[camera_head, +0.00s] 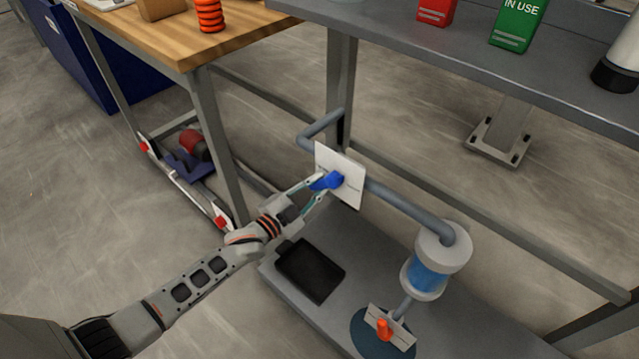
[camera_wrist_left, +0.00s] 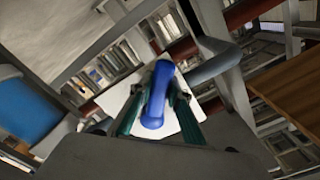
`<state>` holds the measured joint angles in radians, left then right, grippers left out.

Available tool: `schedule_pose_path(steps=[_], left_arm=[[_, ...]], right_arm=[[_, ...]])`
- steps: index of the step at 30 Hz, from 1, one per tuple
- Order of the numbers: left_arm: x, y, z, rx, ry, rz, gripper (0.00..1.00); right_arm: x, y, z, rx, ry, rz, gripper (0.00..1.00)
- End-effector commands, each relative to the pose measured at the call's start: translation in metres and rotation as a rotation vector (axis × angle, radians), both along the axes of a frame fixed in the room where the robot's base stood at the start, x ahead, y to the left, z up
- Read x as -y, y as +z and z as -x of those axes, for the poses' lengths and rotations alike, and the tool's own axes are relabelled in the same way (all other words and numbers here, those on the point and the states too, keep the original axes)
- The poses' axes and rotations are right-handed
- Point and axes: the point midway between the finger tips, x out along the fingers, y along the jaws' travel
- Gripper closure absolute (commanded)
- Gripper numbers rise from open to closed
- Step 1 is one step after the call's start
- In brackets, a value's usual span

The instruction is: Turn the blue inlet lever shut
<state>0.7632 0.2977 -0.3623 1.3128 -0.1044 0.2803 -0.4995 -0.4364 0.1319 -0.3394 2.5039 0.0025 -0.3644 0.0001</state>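The blue inlet lever (camera_head: 328,181) sticks out from a white plate (camera_head: 350,186) on the grey pipe. In the left wrist view the lever (camera_wrist_left: 154,100) is a rounded blue bar, slightly tilted in the picture, in front of the white plate (camera_wrist_left: 113,101). My left gripper (camera_head: 316,187) reaches it from the lower left. In the left wrist view its two teal fingers (camera_wrist_left: 161,92) lie on both sides of the lever and look shut on it. The marks on the plate are too small to read. My right gripper is not in view.
Right of the lever, the pipe (camera_head: 410,208) runs to a filter housing (camera_head: 428,277) with a blue band. An orange lever (camera_head: 384,329) is below it. A black tray (camera_head: 310,270) lies on the grey base. The grey shelf (camera_head: 400,45) overhangs behind; a wooden table (camera_head: 150,35) stands left.

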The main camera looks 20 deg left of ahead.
Motion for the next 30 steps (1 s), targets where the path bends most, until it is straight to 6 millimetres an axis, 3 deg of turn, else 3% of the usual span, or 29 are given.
schedule_pose_path(steps=[14,30], left_arm=[[0.002,-0.002,0.001,-0.022,0.0,0.059,1.0],[0.025,-0.013,0.009,-0.172,0.0,0.478,1.0]], right_arm=[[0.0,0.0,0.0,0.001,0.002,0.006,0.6],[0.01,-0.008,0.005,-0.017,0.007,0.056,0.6]])
